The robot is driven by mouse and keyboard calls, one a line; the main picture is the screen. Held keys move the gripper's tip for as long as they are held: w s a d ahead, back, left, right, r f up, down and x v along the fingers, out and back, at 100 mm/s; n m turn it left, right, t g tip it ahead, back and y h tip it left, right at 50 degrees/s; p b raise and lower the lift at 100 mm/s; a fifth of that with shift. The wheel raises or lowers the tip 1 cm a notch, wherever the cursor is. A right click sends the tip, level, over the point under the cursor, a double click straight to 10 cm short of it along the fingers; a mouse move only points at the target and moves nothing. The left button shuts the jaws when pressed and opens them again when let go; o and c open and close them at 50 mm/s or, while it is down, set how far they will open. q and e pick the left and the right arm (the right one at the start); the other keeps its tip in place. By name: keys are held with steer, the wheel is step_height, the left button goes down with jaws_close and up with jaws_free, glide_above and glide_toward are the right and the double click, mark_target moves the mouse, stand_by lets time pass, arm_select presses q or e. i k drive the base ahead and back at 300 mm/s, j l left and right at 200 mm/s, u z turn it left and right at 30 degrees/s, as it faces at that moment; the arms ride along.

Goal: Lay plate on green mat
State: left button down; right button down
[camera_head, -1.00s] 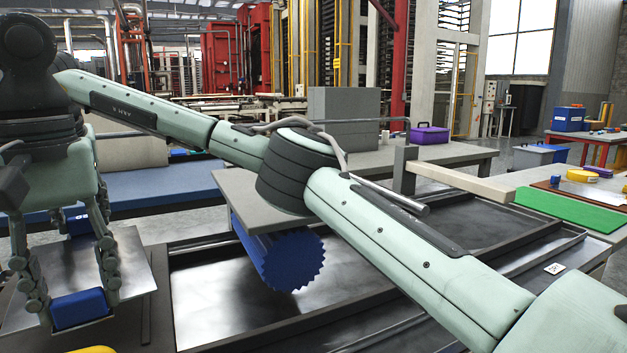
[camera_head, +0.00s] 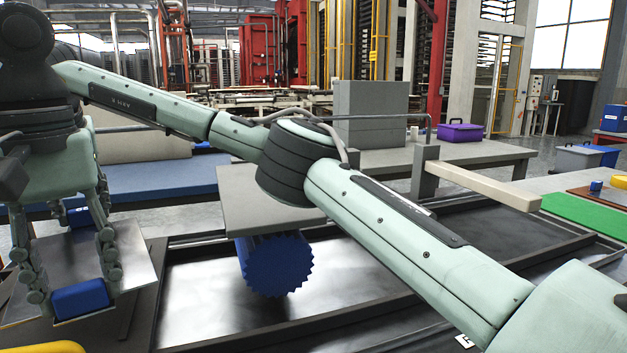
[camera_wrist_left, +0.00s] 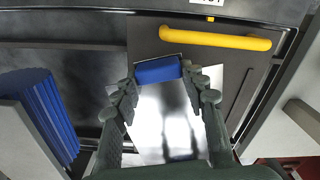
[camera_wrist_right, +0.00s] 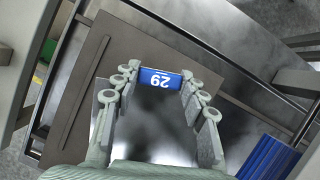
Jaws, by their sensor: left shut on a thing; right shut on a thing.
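A shiny metal plate (camera_head: 135,262) with blue grips is held at the left of the head view. My left gripper (camera_head: 75,292) is shut on its near blue grip (camera_head: 82,299), which also shows in the left wrist view (camera_wrist_left: 158,71). My right gripper (camera_head: 80,212) is shut on the far blue grip, marked 29 in the right wrist view (camera_wrist_right: 160,80). My fingers hide parts of the plate. The green mat (camera_head: 585,214) lies on a table at the far right of the head view, well apart from the plate.
A ribbed blue cylinder (camera_head: 275,266) sits under a grey slab (camera_head: 262,205). Dark metal trays (camera_head: 205,292) fill the middle. A beige beam (camera_head: 484,186) juts out before the mat. A yellow bar (camera_wrist_left: 215,39) is near my left gripper. A purple bin (camera_head: 461,133) stands behind.

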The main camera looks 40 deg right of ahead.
mark_target(597, 214)
steer(key=k+l, duration=0.25)
steer(key=k, duration=0.2)
steer(key=k+l, duration=0.2)
steer(key=k, duration=0.25)
steer(key=k+l+z, duration=0.25)
steer(key=l, duration=0.9)
steer(key=l+z, duration=0.3)
steer(key=l, duration=0.85)
steer(key=i, duration=0.05)
